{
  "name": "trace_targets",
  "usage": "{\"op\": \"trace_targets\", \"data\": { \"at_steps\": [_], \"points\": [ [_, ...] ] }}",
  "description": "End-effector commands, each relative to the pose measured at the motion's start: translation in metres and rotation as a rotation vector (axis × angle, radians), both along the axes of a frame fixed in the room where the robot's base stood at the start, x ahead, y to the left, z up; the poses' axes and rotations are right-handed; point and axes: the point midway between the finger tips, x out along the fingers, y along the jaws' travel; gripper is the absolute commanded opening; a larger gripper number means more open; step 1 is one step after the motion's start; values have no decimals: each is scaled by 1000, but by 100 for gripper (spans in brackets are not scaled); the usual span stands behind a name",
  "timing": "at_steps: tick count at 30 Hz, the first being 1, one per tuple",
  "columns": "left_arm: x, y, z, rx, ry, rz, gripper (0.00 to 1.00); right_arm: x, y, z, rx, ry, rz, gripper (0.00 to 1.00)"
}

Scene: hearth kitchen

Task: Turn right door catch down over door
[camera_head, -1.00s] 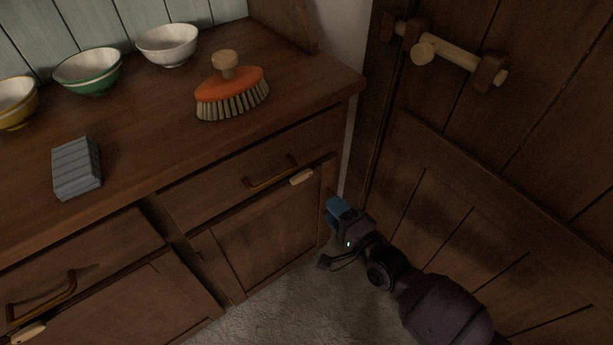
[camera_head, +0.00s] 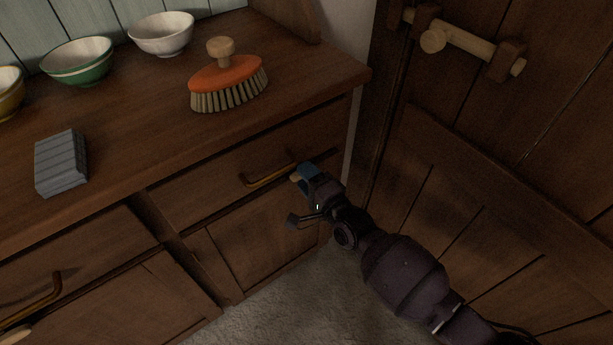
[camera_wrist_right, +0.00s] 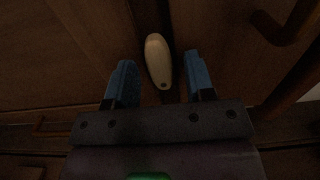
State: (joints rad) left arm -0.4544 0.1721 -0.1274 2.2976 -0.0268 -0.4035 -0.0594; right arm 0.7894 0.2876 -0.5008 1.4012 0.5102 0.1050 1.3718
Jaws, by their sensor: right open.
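The right door catch (camera_head: 296,178) is a small cream turn-piece at the top of the right cupboard door (camera_head: 258,240), below the drawer. In the head view my gripper hides most of it. In the right wrist view the catch (camera_wrist_right: 157,58) shows whole, with a dark screw at its near end. My right gripper (camera_head: 303,174) is open, its blue fingers on either side of the catch. In the wrist view gaps show between the catch and both fingers. I cannot tell how deep the fingers reach. My left gripper is not in view.
A brass drawer handle (camera_head: 270,175) is close to the right gripper. The brush (camera_head: 229,82), bowls (camera_head: 78,62) and a grey block (camera_head: 61,163) stand on the counter. A plank door with a wooden bolt (camera_head: 465,42) is at the right. Another pale catch (camera_head: 14,336) is at lower left.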

Motion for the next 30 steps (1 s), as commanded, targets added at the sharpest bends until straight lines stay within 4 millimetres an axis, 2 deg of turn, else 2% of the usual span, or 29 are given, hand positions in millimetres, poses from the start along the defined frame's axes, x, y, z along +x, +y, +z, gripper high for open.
{"op": "trace_targets", "data": {
  "at_steps": [9, 11, 19, 30],
  "points": [
    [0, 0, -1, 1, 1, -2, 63, 2, 1, 0, 0, 0, 0, 49],
    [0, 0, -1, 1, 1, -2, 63, 2, 1, 0, 0, 0, 0, 41],
    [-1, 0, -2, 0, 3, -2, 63, 2, 1, 0, 0, 0, 0, 0],
    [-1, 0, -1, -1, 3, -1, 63, 2, 1, -1, -52, -36, 0, 0]
  ]
}}
